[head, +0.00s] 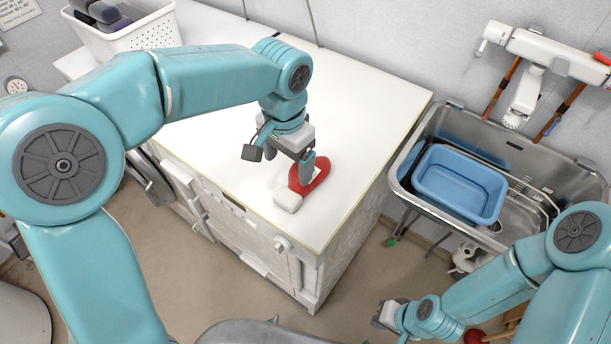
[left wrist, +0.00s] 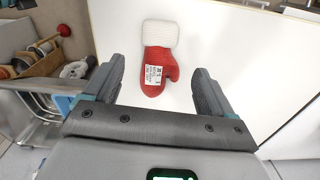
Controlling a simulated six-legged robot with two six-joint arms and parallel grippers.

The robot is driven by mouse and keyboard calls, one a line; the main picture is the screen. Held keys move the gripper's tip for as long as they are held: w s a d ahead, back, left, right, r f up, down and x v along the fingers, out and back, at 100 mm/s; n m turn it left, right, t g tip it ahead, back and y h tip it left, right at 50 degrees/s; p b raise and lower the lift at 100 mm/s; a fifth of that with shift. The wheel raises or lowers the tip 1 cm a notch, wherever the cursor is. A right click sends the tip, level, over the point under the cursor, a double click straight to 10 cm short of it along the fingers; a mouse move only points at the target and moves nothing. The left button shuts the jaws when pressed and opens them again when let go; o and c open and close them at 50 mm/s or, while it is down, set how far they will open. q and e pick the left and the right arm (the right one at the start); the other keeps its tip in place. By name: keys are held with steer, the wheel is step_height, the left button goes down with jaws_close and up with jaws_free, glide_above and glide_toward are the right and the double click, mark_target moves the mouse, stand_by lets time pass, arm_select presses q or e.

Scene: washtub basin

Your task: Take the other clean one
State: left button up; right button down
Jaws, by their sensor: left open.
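A red mitten (head: 318,178) with a white cuff lies flat on the white counter top near its front edge. In the left wrist view the mitten (left wrist: 155,72) shows a white printed tag on its red part, with the cuff pointing away from my gripper. My left gripper (head: 304,170) is over the mitten and open. In the left wrist view its fingers (left wrist: 154,88) stand apart on either side of the mitten, with nothing held. My right gripper (head: 386,315) is low at the bottom, away from the counter; its jaws are not clear.
A white counter (head: 365,115) is mostly bare around the mitten. A white basket (head: 140,37) with dark rolled items stands at its back left. A blue basin (head: 460,183) sits in a metal sink (head: 575,185) to the right, below a white wall fixture (head: 560,52).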

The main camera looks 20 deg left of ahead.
arm_select(q)
glide_above(290, 191)
step_height(290, 191, down, 5)
steer(key=shift+w+a+f, duration=0.1)
steer(key=shift+a+f, duration=0.05)
steer(key=shift+f, duration=0.05)
steer(key=shift+s+f, duration=0.2)
steer(key=shift+f, duration=0.25)
steer(key=f, duration=0.5)
steer(key=shift+d, duration=0.2)
steer(key=c, duration=1.1)
steer(key=shift+w+r, duration=0.1)
